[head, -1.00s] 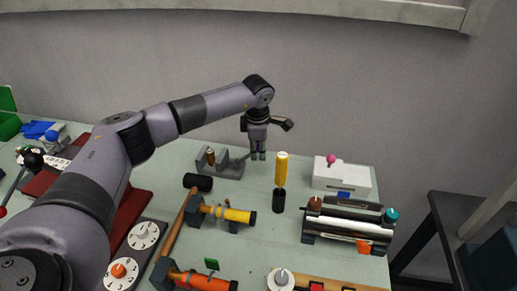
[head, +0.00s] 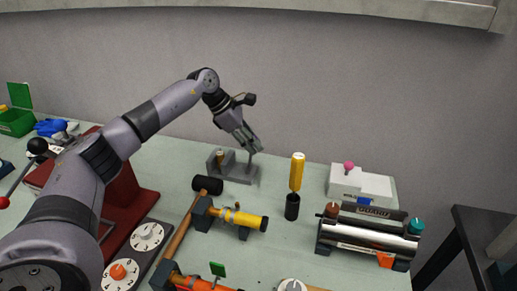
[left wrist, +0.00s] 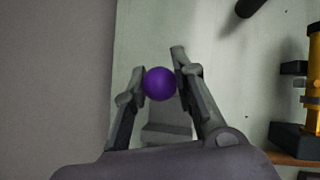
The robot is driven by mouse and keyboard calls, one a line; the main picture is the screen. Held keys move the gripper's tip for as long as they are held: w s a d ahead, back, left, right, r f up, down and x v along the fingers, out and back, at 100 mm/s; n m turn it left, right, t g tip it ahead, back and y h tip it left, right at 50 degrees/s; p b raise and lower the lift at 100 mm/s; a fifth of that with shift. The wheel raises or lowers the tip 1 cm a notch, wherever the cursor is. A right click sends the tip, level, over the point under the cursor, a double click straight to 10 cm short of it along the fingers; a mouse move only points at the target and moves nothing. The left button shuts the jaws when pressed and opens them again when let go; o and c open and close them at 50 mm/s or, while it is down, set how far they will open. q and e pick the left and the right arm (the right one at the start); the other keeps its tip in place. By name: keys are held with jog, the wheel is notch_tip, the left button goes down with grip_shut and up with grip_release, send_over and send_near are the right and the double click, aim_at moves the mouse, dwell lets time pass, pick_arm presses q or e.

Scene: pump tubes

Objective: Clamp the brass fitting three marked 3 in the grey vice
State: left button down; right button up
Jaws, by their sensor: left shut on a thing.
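The grey vice (head: 240,177) stands at the back of the table. A small brown-gold upright piece, looking like the brass fitting (head: 220,157), is at the vice's left part; its mark is too small to read, and I cannot tell whether the jaws touch it. My left gripper (head: 254,148) is tilted, its fingertips over the vice's right part. In the left wrist view, the gripper (left wrist: 160,80) is shut on a purple ball (left wrist: 160,84), with grey metal below it. What the ball is attached to is hidden. My right gripper is out of view.
A black cylinder (head: 208,185) lies just in front of the vice. A yellow-handled tool (head: 297,172) stands in a black holder to the right. A white box with a pink knob (head: 349,168) and a metal roller unit (head: 368,236) are farther right.

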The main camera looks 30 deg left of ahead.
pick_arm(q)
jog(key=shift+a+h, duration=0.3)
jog(key=shift+s, duration=0.1)
jog(key=c, duration=1.3)
grip_release()
notch_tip(320, 180, up, 10)
jog(key=shift+r, duration=0.1)
